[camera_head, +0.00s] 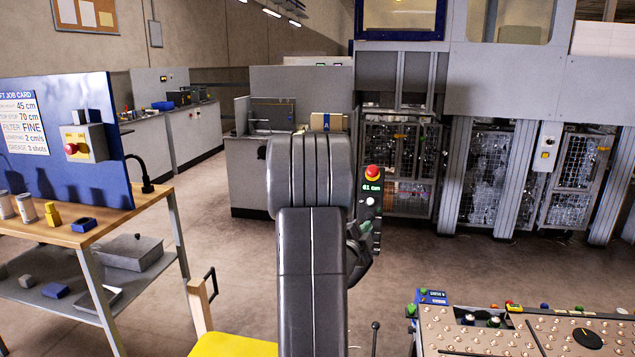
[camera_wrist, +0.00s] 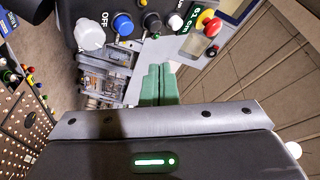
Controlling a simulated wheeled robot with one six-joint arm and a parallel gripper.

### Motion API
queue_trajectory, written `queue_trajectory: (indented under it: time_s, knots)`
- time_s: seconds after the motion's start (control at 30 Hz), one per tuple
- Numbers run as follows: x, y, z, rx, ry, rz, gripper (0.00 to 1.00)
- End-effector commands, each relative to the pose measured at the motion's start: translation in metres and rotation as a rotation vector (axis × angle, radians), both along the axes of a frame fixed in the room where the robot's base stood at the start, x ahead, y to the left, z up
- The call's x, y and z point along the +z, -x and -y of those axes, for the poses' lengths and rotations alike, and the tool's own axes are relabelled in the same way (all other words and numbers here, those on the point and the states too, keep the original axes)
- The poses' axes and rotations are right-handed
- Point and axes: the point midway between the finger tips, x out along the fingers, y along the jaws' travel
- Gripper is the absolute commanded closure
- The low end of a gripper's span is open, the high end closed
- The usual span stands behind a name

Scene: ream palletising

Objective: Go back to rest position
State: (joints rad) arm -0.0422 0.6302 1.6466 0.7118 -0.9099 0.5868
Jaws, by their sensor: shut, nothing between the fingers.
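My gripper is shut and empty in the wrist view, its two green fingers (camera_wrist: 158,85) side by side. In the head view my arm covers most of the middle, and the gripper is largely hidden behind it. A control panel (camera_head: 369,205) with a red button and a green "61 cm" display stands just right of my arm. In the wrist view the fingers point towards this panel, below its knobs: a blue knob (camera_wrist: 123,24), a black knob (camera_wrist: 152,22) and a red button (camera_wrist: 211,28). I cannot tell the gap between fingertips and panel.
A wooden bench (camera_head: 105,222) with a blue board (camera_head: 85,140) stands left. A studded table (camera_head: 450,335) with small parts is at lower right. A yellow-seated chair (camera_head: 232,345) is low in front. Caged machines (camera_head: 400,165) line the back. Open floor lies between.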

Motion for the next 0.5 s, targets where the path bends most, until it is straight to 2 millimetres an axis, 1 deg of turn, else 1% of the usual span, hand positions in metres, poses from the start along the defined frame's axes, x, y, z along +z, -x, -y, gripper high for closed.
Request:
queue_trajectory:
  time_s: [0.03, 0.07, 0.17, 0.2, 0.5]
  knots:
    - [0.005, 0.004, -0.001, 0.001, 0.000, 0.000, 1.00]
    - [-0.002, -0.002, 0.000, 0.000, 0.001, -0.003, 1.00]
    - [-0.013, -0.014, 0.003, -0.001, -0.001, -0.003, 1.00]
    - [-0.004, -0.012, 0.002, 0.000, 0.000, -0.002, 1.00]
    - [-0.002, -0.010, 0.002, 0.000, 0.001, -0.003, 1.00]
